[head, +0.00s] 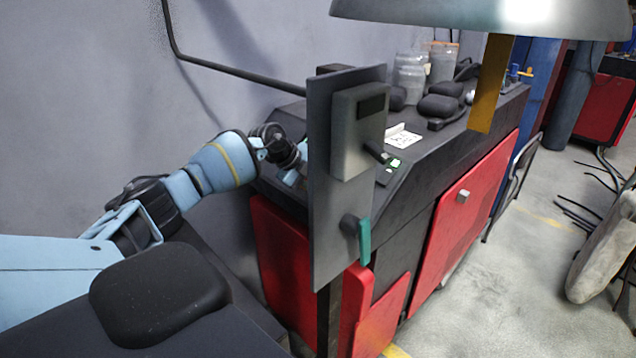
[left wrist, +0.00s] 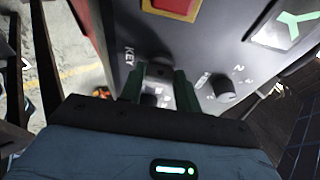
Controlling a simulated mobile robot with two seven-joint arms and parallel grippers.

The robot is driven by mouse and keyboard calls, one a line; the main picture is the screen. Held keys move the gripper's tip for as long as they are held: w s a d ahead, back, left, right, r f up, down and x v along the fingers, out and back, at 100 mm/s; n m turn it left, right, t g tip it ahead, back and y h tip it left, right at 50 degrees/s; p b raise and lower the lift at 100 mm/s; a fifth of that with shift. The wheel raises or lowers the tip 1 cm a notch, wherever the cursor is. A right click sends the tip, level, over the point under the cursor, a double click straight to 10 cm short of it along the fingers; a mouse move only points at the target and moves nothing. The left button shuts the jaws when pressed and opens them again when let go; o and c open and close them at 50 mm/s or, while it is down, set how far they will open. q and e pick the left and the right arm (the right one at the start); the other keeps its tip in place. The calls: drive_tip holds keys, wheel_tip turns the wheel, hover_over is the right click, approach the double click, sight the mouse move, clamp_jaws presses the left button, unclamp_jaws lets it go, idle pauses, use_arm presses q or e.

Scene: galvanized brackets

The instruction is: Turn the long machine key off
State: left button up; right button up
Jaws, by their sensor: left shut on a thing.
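In the left wrist view a grey machine panel (left wrist: 190,45) carries a printed KEY label. My left gripper (left wrist: 158,92) has its two dark green fingers against this panel, beside the label. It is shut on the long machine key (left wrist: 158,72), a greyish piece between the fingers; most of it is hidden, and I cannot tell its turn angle. In the head view my left arm reaches in from the left, and its gripper is hidden behind an upright grey plate (head: 326,215). My right gripper is in neither view.
A dark knob (left wrist: 226,89) with printed marks sits right of the key. A red square with a yellow border (left wrist: 178,6) is above. In the head view the plate bears a grey box (head: 352,140) and a green lever (head: 364,243). A lamp shade (head: 450,12) hangs above the red-and-black machine (head: 475,205).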

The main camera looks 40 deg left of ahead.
use_arm(q)
drive_tip(key=shift+n, duration=0.3)
drive_tip(key=o, duration=1)
drive_tip(key=shift+v, duration=3.95)
drive_tip(key=shift+d, duration=0.1)
